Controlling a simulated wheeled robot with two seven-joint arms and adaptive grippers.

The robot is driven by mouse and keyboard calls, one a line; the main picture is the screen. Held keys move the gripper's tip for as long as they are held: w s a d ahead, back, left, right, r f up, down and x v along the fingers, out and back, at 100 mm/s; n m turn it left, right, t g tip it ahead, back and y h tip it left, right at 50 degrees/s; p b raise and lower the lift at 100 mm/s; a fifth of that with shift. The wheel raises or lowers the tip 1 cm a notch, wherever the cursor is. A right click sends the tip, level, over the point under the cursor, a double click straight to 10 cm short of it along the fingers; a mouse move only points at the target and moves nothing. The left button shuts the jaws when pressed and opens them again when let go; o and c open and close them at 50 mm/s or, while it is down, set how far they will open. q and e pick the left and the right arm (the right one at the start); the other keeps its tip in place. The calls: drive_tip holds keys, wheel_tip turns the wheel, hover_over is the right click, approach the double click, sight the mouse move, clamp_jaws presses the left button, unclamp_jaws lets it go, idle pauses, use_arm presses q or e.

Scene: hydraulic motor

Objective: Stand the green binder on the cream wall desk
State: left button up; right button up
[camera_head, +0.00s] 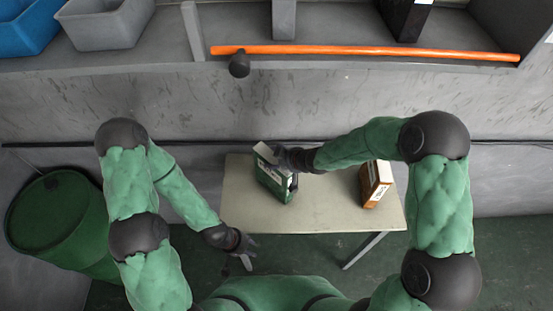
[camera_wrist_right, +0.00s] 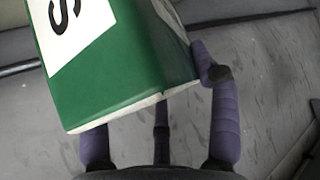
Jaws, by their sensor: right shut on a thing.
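The green binder (camera_head: 274,184), with white label patches, is upright at the middle-left of the cream wall desk (camera_head: 325,212). I cannot tell whether its base touches the desk top. My right gripper (camera_head: 284,158) is shut on the green binder near its upper far edge. In the right wrist view the binder (camera_wrist_right: 120,80) fills the upper middle, with a black letter on its white label, and the purple fingers of the right gripper (camera_wrist_right: 160,125) are around it. My left gripper (camera_head: 249,250) is empty, low in front of the desk's left front corner, fingers apart.
A brown and white binder-like box (camera_head: 374,184) stands on the desk's right part. Desk between is clear. A green drum (camera_head: 55,220) stands at the left. Above the desk, a shelf with an orange rail (camera_head: 365,50) holds a blue bin (camera_head: 25,28) and a grey bin (camera_head: 105,25).

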drive_tip(key=shift+r, duration=0.15)
drive_tip(key=o, duration=1.7)
drive_tip(key=shift+f, duration=0.2)
drive_tip(key=shift+s, duration=0.1)
drive_tip(key=shift+d+r, duration=0.2)
drive_tip(key=shift+r, duration=0.35)
drive_tip(key=p+v, duration=0.2)
drive_tip(key=v, duration=0.9)
drive_tip(key=shift+s+p, duration=0.2)
drive_tip(key=shift+p, duration=0.15)
